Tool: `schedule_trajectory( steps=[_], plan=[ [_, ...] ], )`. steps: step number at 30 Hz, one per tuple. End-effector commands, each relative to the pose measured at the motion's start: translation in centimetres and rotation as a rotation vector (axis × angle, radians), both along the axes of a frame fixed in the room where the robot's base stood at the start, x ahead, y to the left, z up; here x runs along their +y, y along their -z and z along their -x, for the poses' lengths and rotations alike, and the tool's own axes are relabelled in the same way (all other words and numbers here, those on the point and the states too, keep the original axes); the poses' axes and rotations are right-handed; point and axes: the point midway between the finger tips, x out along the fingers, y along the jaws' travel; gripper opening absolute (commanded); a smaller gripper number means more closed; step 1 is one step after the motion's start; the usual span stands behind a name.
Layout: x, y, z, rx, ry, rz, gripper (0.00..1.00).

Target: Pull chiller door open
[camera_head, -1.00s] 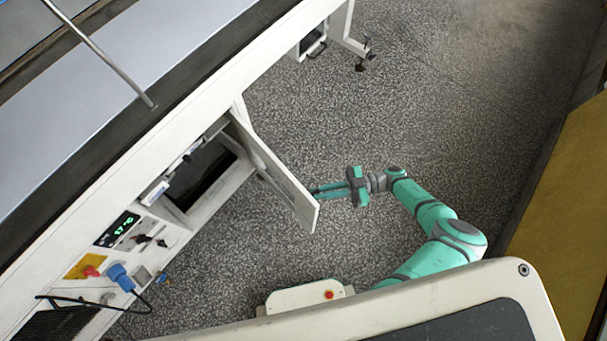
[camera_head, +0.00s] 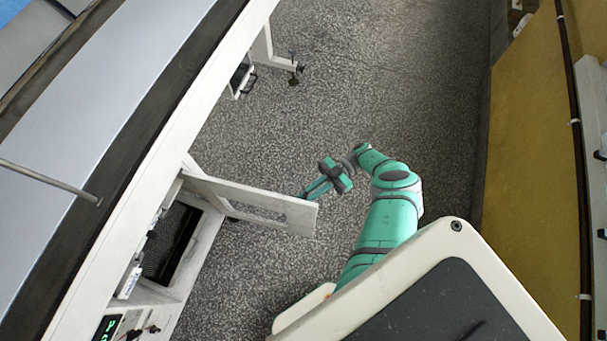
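The chiller door (camera_head: 250,206) is a white panel hinged on the side of the long white machine. It stands well open, jutting out to the right across the floor. The chiller opening (camera_head: 172,243) beside it is uncovered, with a dark interior. My gripper (camera_head: 306,194) is at the far side of the door, close to its free outer end. Its fingertips are partly hidden behind the door's top edge. Whether they touch the door or a handle, and how far apart they are, I cannot tell.
The machine's control panel with a green display (camera_head: 106,328) is at the lower left. A machine leg (camera_head: 266,48) stands on the floor beyond the door. A yellow surface (camera_head: 532,130) bounds the right side. Speckled floor between is clear.

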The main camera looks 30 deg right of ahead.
Motion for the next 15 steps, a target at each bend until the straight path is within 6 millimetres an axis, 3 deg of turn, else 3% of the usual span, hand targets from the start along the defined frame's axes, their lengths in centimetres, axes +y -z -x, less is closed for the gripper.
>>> schedule_trajectory(
  steps=[9, 12, 15],
  plan=[
    [0.87, -0.38, -0.7, -0.007, -0.011, -0.015, 0.0],
    [0.84, -0.36, -0.66, -0.007, -0.01, -0.014, 0.28],
    [0.61, -0.32, -0.46, -0.005, -0.007, -0.013, 0.28]
  ],
)
